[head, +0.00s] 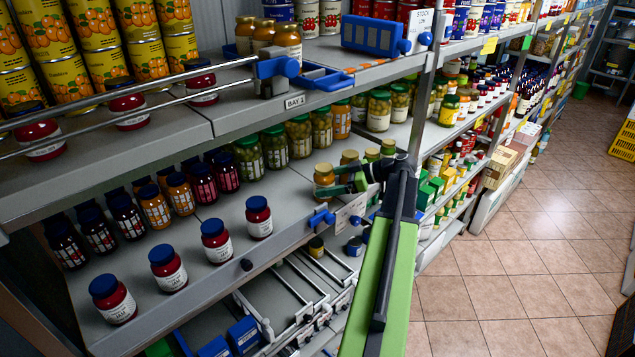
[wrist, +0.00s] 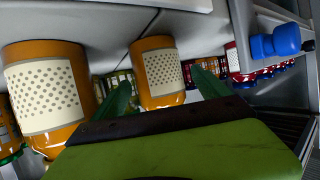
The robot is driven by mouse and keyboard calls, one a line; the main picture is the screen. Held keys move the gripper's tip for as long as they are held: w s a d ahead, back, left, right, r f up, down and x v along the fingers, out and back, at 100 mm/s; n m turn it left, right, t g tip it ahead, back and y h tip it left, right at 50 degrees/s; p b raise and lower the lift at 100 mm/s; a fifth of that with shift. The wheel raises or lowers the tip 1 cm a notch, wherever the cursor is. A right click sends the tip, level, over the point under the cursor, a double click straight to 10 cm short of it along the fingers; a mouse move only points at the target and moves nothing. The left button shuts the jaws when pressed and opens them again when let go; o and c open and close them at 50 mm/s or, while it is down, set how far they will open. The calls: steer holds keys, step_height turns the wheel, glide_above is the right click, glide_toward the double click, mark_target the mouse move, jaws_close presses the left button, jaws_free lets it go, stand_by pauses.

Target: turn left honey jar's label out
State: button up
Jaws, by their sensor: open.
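Orange honey jars stand in the middle shelf bay in the head view. The left honey jar (head: 324,176) is at the front, with my gripper (head: 338,181) reaching to it from the right. In the wrist view, which is upside down, an orange jar (wrist: 158,72) shows between the open fingers of my gripper (wrist: 160,84). A cream, dotted label panel on it faces the camera. I see no clear grip on it. A larger orange jar (wrist: 48,92) with a similar dotted panel is at the left. My gripper hides part of the honey jars in the head view.
Red jars with blue lids (head: 168,268) stand along the shelf's front at the left. A blue clip (head: 321,216) is on the shelf edge by the honey jars. Green jars (head: 275,147) stand behind. An upper shelf (head: 250,112) overhangs; the tiled aisle (head: 520,260) is clear at the right.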

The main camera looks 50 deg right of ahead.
steer(key=p+v, duration=0.4)
steer(key=v, duration=0.9)
steer(key=shift+s, duration=0.2)
steer(key=shift+d, duration=0.15)
